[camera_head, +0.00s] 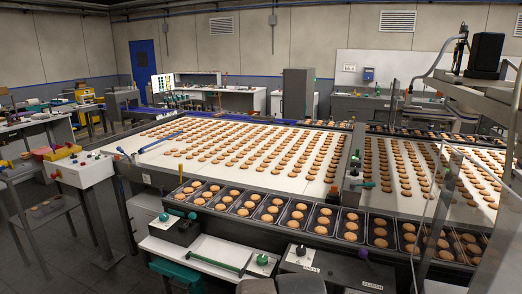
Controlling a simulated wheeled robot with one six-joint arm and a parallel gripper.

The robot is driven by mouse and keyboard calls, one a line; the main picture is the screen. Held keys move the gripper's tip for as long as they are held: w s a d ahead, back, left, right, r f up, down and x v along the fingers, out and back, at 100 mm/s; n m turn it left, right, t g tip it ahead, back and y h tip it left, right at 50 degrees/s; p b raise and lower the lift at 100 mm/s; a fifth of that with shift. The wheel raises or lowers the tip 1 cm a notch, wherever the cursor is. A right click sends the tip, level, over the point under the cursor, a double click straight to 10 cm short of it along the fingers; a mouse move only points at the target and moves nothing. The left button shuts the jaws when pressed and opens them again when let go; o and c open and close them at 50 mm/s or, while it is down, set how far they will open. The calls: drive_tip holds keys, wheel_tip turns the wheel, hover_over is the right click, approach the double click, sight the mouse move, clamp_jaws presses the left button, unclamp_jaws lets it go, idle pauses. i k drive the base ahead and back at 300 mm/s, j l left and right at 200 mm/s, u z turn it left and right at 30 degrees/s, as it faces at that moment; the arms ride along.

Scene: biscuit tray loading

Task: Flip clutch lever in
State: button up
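Further left, a dark box (175,228) has green knobs. A small lever with a green end (368,184) sits on the table's divider.
Black trays (240,208) of biscuits run along the table's front edge. Rows of biscuits cover the white belt (165,152). A clear panel (440,220) and metal machinery (480,88) stand at the right. A white control post (82,168) stands left. Grey floor is free at the lower left.

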sight(363, 253)
drive_tip(key=k+j+u, duration=0.1)
drive_tip(key=i+l+z, duration=0.2)
drive_tip(key=i, duration=0.35)
drive_tip(key=i+z, duration=0.2)
drive_tip(key=i, duration=0.35)
